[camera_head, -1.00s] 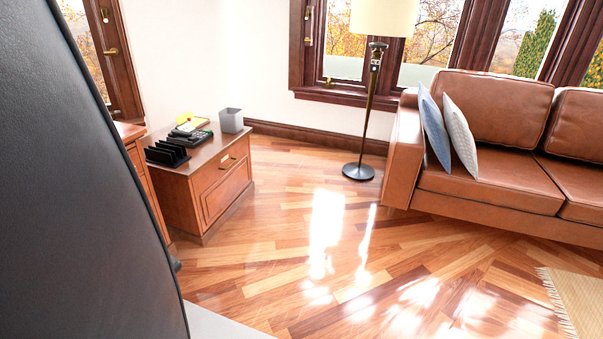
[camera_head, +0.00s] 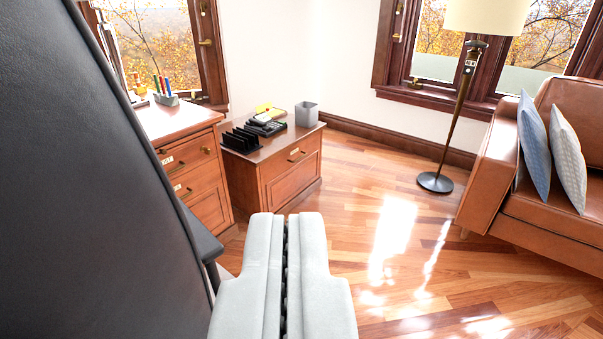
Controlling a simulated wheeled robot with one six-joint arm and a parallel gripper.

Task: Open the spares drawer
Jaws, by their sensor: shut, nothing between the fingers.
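My gripper (camera_head: 286,222) points forward at the bottom centre, its two pale fingers shut together and empty. It is not touching any drawer. A low wooden cabinet (camera_head: 291,178) stands beyond it, with a panelled front, a handle and a small label (camera_head: 294,151). To its left, a taller wooden desk has an upper drawer (camera_head: 188,153) and a lower drawer (camera_head: 192,184), each with a small label. All these fronts look shut. The labels are too small to read, so I cannot tell which is the spares drawer.
A black chair-like back (camera_head: 90,170) fills the left side, with a dark armrest (camera_head: 203,240) near my gripper. A black rack (camera_head: 240,140) and grey bin (camera_head: 306,114) stand on the cabinet. A floor lamp (camera_head: 457,110) and leather sofa (camera_head: 550,210) stand right. The middle floor is open.

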